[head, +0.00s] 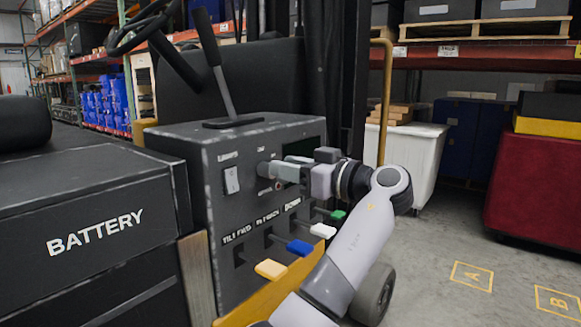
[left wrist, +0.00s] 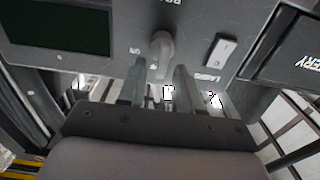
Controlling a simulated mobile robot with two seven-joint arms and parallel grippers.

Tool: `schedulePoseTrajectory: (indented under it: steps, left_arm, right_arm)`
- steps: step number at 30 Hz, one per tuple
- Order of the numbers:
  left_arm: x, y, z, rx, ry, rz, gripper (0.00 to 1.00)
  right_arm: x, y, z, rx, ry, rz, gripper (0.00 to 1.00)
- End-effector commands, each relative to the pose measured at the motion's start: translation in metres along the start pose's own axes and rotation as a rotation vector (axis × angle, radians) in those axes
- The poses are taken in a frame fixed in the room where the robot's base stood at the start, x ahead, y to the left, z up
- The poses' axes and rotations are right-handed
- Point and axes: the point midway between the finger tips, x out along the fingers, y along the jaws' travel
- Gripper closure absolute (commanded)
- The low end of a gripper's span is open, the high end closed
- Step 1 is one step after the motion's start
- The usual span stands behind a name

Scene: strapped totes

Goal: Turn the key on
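The key switch (head: 265,169) is on the upper front of the dark forklift panel (head: 221,215). In the left wrist view the grey key (left wrist: 161,48) stands out from the panel, near a small ON label to its left. My left gripper (head: 283,172) points at the key from the right in the head view. In the left wrist view its two fingers (left wrist: 161,72) are apart, one to each side of the key's near end, with a gap showing. Contact with the key cannot be made out. The head view partly hides the key behind the fingers. My right gripper is out of view.
A white rocker switch (head: 231,180) sits left of the key. Yellow (head: 271,269), blue (head: 299,247), white (head: 322,230) and green (head: 338,215) levers jut out below. A tall lever (head: 220,75) rises above the panel. The battery box (head: 95,225) is at left.

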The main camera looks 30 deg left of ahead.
Motion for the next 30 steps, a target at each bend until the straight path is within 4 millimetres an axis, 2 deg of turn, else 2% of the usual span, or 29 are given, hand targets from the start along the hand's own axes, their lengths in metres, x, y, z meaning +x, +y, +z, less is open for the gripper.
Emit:
schedulePoseTrajectory:
  steps: [5, 6, 9, 20, 30]
  left_arm:
    - [0.0, 0.0, 0.0, 0.0, 0.0, 0.001, 0.66]
    - [0.0, 0.0, 0.0, 0.0, 0.0, 0.001, 0.72]
    - [0.0, 0.0, 0.0, 0.0, 0.0, 0.001, 1.0]
    - [0.0, 0.001, -0.001, 0.026, -0.001, 0.001, 1.0]
    - [-0.001, 0.004, -0.002, 0.228, -0.001, 0.002, 1.0]
  right_arm:
    - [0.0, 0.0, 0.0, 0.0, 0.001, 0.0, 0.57]
    - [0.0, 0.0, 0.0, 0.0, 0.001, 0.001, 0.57]
    - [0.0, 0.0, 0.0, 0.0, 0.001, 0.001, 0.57]
    - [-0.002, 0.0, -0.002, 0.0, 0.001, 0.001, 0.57]
    - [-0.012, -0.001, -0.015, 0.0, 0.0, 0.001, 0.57]
